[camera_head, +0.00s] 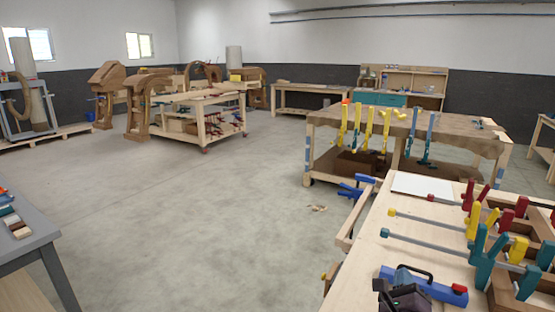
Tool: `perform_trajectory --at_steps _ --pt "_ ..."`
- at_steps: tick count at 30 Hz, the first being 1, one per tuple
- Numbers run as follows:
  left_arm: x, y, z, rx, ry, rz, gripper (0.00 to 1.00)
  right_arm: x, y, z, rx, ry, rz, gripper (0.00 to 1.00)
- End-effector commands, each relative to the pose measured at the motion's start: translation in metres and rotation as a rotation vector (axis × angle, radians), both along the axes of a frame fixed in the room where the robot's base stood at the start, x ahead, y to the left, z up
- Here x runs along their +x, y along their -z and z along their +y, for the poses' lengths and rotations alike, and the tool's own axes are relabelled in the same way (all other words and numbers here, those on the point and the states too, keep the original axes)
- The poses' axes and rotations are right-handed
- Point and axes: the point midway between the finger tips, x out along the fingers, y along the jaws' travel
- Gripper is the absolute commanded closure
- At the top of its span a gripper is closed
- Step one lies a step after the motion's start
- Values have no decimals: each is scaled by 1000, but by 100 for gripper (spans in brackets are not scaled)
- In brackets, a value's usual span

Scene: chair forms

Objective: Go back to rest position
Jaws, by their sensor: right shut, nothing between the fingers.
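My right gripper (402,292) shows only in part at the bottom edge, right of the middle. It is dark and shut with nothing in it. It is in front of a blue tool (440,289) with a black handle and a red end on the near workbench (362,286). I cannot tell whether it touches the tool or the bench. My left gripper is not in view.
Bar clamps with yellow (473,222), teal (484,262) and red jaws lie on the near bench. A grey table (38,240) stands at left. A clamp-hung bench (455,142) and a wheeled cart (200,105) stand farther back. The concrete floor (200,220) between is open.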

Motion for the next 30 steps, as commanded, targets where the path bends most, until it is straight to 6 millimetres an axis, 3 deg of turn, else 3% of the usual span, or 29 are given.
perform_trajectory --at_steps 5,11,20,26,30 --pt "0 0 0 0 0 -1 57 -8 -8 21 -450 -44 52 100" --pt "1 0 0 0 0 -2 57 -25 9 42 -940 -93 152 100" --pt "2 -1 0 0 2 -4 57 -67 75 54 -1639 -201 374 100" --pt "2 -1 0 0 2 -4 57 -112 129 43 -2040 -307 550 100" --pt "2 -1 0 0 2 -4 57 -154 165 29 -2243 -394 667 100"
